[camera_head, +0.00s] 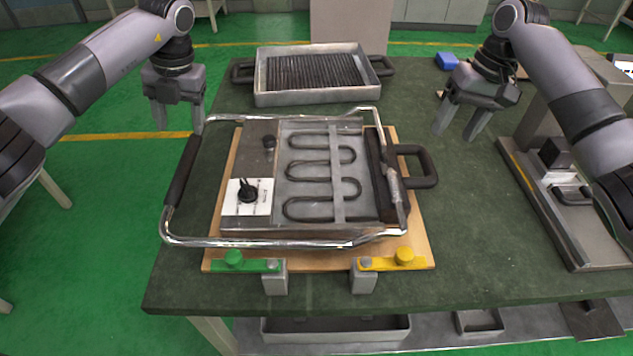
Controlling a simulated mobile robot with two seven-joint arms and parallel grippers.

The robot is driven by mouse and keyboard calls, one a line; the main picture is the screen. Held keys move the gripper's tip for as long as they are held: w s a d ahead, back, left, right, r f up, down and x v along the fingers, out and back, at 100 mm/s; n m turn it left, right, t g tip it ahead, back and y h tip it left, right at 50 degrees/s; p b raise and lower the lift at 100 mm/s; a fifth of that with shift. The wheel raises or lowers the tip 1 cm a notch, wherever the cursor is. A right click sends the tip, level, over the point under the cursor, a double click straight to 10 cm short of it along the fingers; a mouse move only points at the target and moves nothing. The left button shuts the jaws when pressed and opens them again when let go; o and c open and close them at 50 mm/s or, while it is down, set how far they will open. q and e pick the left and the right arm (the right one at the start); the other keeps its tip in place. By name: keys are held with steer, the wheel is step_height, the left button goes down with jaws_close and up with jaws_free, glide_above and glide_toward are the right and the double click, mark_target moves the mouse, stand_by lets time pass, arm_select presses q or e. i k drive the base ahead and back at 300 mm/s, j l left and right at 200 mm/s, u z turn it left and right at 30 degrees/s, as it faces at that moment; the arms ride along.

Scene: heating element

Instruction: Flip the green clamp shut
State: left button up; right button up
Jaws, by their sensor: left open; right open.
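The green clamp (246,264) is at the front left edge of the wooden board. Its green bar lies flat and runs left from a grey metal block (275,279), with a round green knob near its left part. My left gripper (178,124) is open and empty, pointing down at the table's left side, behind and to the left of the clamp. My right gripper (459,135) is open and empty above the table's right part, far from the clamp.
A heating element unit (318,175) with a chrome frame and black handles sits on the wooden board (330,258). A yellow clamp (390,264) is right of the green one. A ribbed grill tray (310,98) stands behind. A grey fixture (555,205) is at right.

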mark_target(233, 262)
steer(key=k, duration=1)
